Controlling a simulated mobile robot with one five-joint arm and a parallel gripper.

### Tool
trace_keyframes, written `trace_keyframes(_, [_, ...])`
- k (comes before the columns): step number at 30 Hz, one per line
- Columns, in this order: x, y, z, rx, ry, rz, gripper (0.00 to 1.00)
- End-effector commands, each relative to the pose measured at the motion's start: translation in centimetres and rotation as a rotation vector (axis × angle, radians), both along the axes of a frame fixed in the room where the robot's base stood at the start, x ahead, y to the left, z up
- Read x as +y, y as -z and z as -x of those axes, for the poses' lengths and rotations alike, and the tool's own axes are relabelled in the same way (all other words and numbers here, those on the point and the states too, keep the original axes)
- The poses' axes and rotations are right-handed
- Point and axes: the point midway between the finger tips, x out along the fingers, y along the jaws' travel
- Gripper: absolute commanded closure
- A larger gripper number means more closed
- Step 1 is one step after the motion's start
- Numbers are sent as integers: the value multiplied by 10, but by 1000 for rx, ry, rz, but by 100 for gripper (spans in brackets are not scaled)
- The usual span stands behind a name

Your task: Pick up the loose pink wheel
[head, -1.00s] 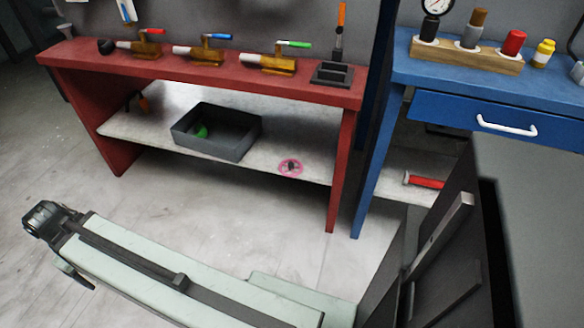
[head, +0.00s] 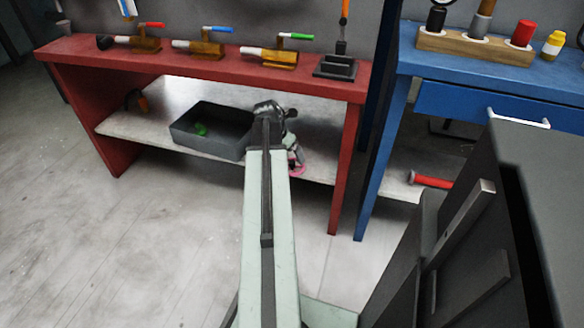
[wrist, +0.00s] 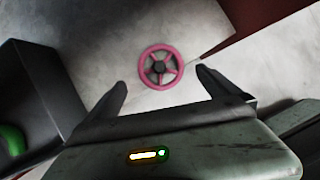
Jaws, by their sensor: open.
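The loose pink wheel (wrist: 161,67) lies on the lower shelf of the red bench, with a dark hub and several spokes. In the head view only a bit of the pink wheel (head: 297,168) shows, as my arm hides the rest. My gripper (wrist: 160,78) is open and empty. In the wrist view its two fingers stand apart, left and right of the wheel, with the wheel seen just beyond the gap. I see no contact with the wheel.
A dark grey bin (head: 215,145) with a green thing (head: 201,129) inside stands left of the wheel on the pale shelf (head: 135,132). The red bench top (head: 120,62) is above, with its right leg (head: 342,175) close to the wheel.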

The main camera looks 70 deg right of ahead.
Motion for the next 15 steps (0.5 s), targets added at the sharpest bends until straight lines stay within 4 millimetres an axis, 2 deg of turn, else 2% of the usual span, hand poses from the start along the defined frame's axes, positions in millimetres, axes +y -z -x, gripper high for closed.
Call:
trace_keyframes(5, [-7,24,1,-1,1,-1,0])
trace_keyframes(11, [-9,27,2,-2,1,-1,0])
trace_keyframes(15, [-15,48,3,-2,1,-1,0])
